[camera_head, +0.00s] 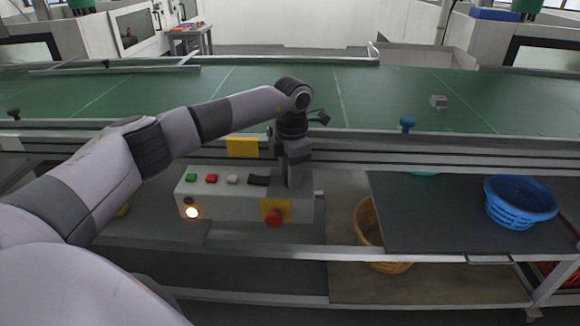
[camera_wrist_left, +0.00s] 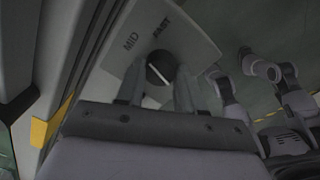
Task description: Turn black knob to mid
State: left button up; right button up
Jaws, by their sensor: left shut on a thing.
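The black knob (camera_wrist_left: 161,67) shows in the left wrist view on a light panel, beside the printed words MID and FAST. My left gripper (camera_wrist_left: 158,92) is shut on the knob, with one finger on each side of it. In the head view my left gripper (camera_head: 294,178) points down onto the right part of the grey control box (camera_head: 232,208), and the knob is hidden there. My right gripper is in neither view.
The box carries a green button (camera_head: 191,177), a red button (camera_head: 211,178), a white button (camera_head: 233,179), a lit lamp (camera_head: 192,212) and a red stop button (camera_head: 273,219). A green conveyor (camera_head: 380,95) runs behind. A blue basket (camera_head: 520,203) stands at right.

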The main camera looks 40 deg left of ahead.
pick_arm(q)
jog(key=shift+n+p, duration=0.35)
jog(key=shift+n, duration=0.85)
jog(key=o, duration=1)
jog(key=shift+o, duration=0.2)
jog(key=r, duration=0.7)
jog(key=shift+d+r+b, duration=0.1)
jog(key=shift+d+b, duration=0.15)
jog(key=shift+b, duration=0.05)
